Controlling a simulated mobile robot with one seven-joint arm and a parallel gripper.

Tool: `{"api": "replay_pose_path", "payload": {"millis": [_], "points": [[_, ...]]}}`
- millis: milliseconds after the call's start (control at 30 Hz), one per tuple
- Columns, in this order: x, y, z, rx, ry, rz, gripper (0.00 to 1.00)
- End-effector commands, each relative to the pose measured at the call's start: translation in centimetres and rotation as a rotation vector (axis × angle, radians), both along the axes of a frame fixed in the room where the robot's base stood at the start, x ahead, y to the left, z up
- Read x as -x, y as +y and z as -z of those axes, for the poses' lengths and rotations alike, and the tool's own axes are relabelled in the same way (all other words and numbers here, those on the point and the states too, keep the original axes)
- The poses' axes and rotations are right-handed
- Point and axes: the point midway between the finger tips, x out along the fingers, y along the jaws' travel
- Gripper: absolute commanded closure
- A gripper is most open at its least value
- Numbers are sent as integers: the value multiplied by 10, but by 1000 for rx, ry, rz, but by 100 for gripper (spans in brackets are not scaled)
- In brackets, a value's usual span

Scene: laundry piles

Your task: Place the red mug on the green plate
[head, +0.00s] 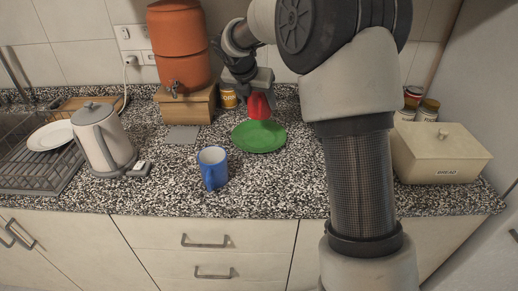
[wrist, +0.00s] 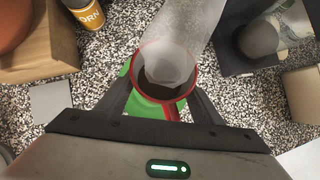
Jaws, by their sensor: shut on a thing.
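The red mug (head: 259,105) is in my gripper, at the far edge of the green plate in the head view. In the wrist view the mug (wrist: 141,62) shows its open top and pale inside, with its handle toward my gripper (wrist: 160,100). My gripper (head: 256,88) is shut on the mug. The green plate (head: 260,138) lies on the speckled counter, and part of it shows below the mug in the wrist view (wrist: 129,97). I cannot tell whether the mug touches the plate.
A blue mug (head: 213,168) stands front left of the plate. A kettle (head: 103,138), a dish rack (head: 40,178) and a terracotta dispenser (head: 180,45) on a wooden stand are to the left. A corn can (head: 228,98) stands behind. A bread box (head: 440,155) is at the right.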

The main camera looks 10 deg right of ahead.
Motion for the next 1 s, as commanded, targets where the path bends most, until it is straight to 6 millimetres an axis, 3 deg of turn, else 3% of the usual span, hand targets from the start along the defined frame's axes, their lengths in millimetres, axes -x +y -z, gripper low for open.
{"api": "replay_pose_path", "payload": {"millis": [267, 900, 1000], "points": [[-7, 1, 3, 25, -58, 30, 81], [-7, 1, 91, 27, -57, 31, 81], [-7, 1, 97, 25, -59, 31, 81]]}}
